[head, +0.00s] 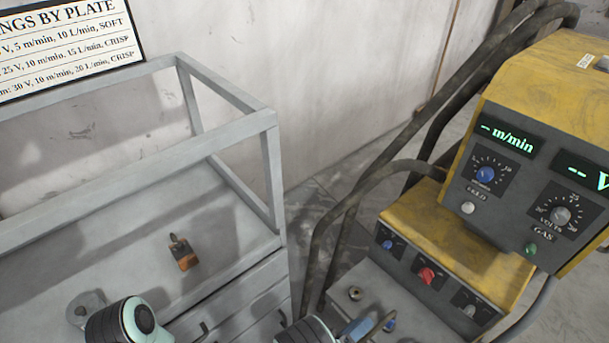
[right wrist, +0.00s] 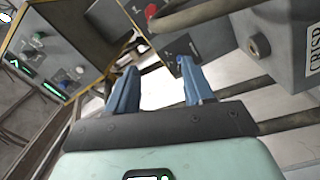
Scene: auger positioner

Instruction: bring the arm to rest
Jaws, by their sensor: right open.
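My right gripper (head: 372,327) is at the bottom of the head view, in front of the welding machine's (head: 440,235) lower front. In the right wrist view, the blue fingers of my right gripper (right wrist: 160,88) are apart with nothing held between them. The machine's lower panel and red knob (right wrist: 151,11) lie beyond the fingertips there. The red knob also shows in the head view (head: 427,275). My left arm (head: 138,320) shows only in part at the lower left. Its gripper cannot be made out.
A grey framed bench (head: 130,225) stands at the left, with a small orange block (head: 183,255) on top. A settings sign (head: 65,45) hangs above it. Dark bent tubes (head: 340,205) run between bench and machine. The machine's wire-feed display (head: 508,138) shows dashes.

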